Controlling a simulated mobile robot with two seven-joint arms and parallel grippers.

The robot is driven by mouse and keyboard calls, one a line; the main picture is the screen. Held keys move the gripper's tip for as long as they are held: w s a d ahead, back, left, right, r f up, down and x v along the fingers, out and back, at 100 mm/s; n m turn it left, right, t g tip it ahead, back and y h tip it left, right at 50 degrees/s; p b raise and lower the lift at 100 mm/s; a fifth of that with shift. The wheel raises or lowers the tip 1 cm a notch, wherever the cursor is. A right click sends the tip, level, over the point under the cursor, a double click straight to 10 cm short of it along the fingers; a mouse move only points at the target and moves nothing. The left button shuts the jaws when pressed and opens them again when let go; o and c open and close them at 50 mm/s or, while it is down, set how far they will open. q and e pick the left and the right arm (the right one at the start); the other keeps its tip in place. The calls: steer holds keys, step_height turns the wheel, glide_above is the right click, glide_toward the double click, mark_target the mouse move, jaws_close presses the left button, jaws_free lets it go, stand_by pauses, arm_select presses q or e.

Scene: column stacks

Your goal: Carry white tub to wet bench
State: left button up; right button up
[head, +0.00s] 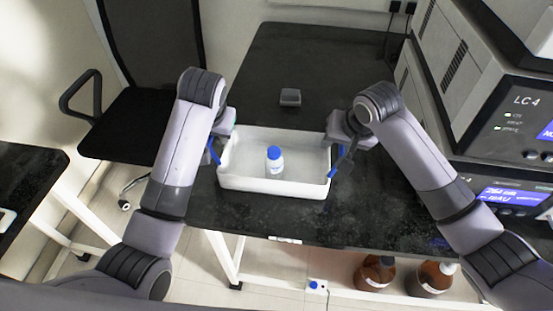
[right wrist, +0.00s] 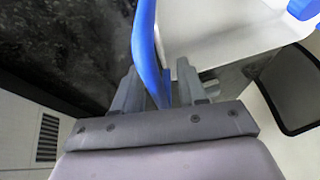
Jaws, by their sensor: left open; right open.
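The white tub (head: 258,187) stands on the black bench top, with blue handles at its left end (head: 214,151) and right end (head: 340,163). A white bottle with a blue cap (head: 275,160) stands upright inside it. My left gripper (head: 221,133) is open at the left handle; its fingers are mostly hidden. My right gripper (head: 344,140) is open at the right handle. In the right wrist view the blue handle (right wrist: 146,45) passes between the parted fingers of the right gripper (right wrist: 157,88), beside the tub wall (right wrist: 195,30).
A small grey object (head: 290,97) lies on the bench (head: 300,55) behind the tub. LC 4 instruments (head: 490,115) stand at the right. A black chair (head: 130,125) and another dark bench (head: 25,170) are at the left. Brown bottles (head: 375,273) stand below the bench.

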arm_select(q)
jaws_close()
arm_select(e)
jaws_close()
arm_select(q)
steer(key=shift+r, duration=0.15)
arm_select(e)
steer(key=shift+r, duration=0.15)
